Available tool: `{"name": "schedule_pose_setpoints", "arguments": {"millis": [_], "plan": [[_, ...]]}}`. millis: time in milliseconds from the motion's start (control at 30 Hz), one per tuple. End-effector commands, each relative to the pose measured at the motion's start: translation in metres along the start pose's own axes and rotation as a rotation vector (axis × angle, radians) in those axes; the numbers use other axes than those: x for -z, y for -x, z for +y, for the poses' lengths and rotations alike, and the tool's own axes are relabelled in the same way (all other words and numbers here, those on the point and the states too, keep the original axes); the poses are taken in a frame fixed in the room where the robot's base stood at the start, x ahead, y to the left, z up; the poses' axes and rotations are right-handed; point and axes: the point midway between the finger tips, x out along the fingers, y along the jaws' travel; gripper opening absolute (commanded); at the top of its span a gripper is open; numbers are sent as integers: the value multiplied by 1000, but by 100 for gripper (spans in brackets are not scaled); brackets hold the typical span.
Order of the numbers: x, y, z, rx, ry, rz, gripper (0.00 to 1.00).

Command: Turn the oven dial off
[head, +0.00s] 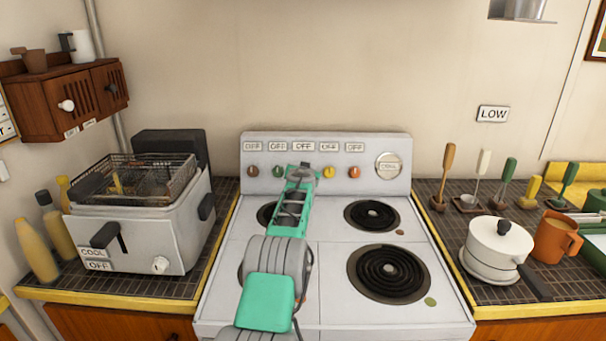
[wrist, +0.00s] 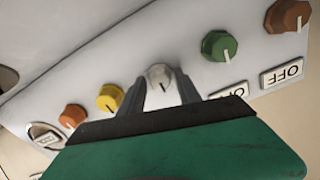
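The white stove (head: 350,318) has a row of dials on its back panel, each under a small label that appears to read OFF. My gripper (head: 302,172) is at the middle of this row and hides the middle dial in the head view. In the wrist view, the white dial (wrist: 159,75) sits between the two fingertips of my gripper (wrist: 160,80). The fingers are spread, one on each side of it; whether they touch it is unclear. Its dark pointer mark faces toward my gripper. The white dial's own label is hidden in the wrist view.
A green dial (head: 278,172) and yellow dial (head: 327,172) flank my gripper closely. A brown dial (head: 253,171) and orange dial (head: 355,172) lie farther out. A deep fryer (head: 135,235) stands left; a white pot (head: 497,245) stands right. The visible burners are bare.

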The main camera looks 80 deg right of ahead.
Motion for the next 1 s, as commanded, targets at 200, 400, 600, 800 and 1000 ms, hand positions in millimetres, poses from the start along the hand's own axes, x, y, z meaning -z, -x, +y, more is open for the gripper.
{"name": "schedule_pose_setpoints", "arguments": {"millis": [200, 400, 600, 800, 1000], "plan": [[-5, 22, 1, 0, 0, 2, 40], [-5, 46, 1, 0, -1, 3, 40], [-3, 65, 1, 0, -1, 1, 40], [0, 68, 0, 0, -1, 0, 40], [0, 68, 0, 0, -1, 1, 40]]}}
